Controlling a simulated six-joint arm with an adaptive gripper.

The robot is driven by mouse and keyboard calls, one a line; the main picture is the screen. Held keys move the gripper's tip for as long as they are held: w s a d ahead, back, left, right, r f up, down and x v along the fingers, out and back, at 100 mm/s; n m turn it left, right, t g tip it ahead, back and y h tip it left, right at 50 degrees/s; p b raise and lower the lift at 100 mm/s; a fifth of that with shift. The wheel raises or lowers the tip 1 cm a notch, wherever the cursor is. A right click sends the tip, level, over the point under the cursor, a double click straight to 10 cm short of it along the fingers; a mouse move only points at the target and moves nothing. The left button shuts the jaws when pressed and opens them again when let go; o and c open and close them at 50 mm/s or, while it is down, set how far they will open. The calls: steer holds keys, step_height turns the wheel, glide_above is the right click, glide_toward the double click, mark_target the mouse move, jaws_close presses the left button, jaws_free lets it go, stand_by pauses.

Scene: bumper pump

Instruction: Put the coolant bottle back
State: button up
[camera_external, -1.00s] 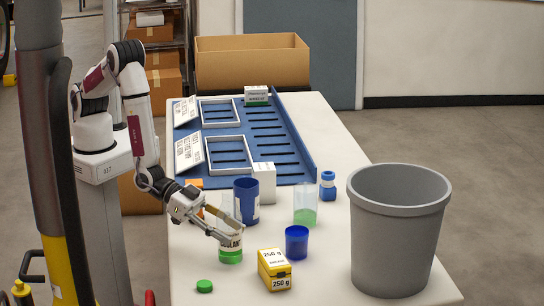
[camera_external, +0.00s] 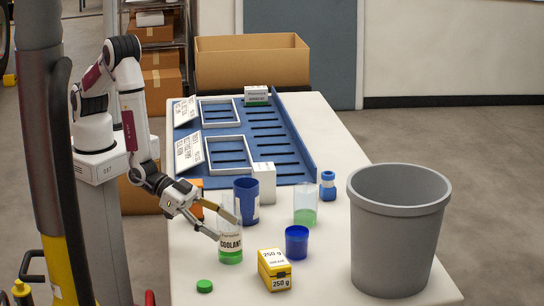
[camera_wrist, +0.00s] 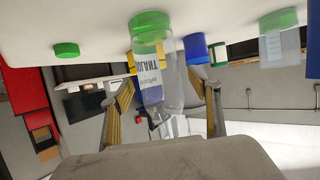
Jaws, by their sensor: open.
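The coolant bottle (camera_external: 230,246) is clear, with a COOLANT label and green at its bottom. It stands upright and open-topped on the white table, left of the yellow box. My gripper (camera_external: 226,226) is open, reaching in from the left at the height of the bottle's upper part. In the wrist view, which looks inverted, the bottle (camera_wrist: 153,62) shows between my two spread fingers (camera_wrist: 160,90). I cannot tell whether either finger touches it. A loose green cap (camera_external: 205,286) lies on the table in front of the bottle.
A yellow 250 g box (camera_external: 274,270), a blue cup (camera_external: 296,242), a taller blue container (camera_external: 247,200) and a clear green-bottomed container (camera_external: 305,205) stand nearby. A grey bin (camera_external: 398,235) stands at right. A blue rack (camera_external: 305,160) with white frames lies behind.

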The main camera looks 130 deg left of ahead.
steer(key=v, duration=0.9)
steer(key=shift+s, duration=0.25)
steer(key=shift+d+r, duration=0.1)
steer(key=shift+r, duration=0.1)
steer(key=s+a+r+m+g+h, duration=0.1)
steer(key=s+r+g+h, duration=0.1)
steer(key=s+r, duration=0.5)
steer(key=s+a+r+g+h, duration=0.1)
steer(key=s+r+g+h, duration=0.15)
steer(key=r, duration=0.85)
steer(key=s+a+r+g, duration=0.1)
steer(key=s+a, duration=0.2)
steer(key=s, duration=0.5)
steer(key=s+a+r+g+y, duration=0.1)
steer(key=s+a+r, duration=0.1)
steer(key=s, duration=0.6)
steer(key=s+a+r+m+g+y, duration=0.1)
steer(key=s+a, duration=0.3)
steer(key=s, duration=0.5)
steer(key=shift+a+r, duration=0.4)
steer(key=shift+r, duration=0.15)
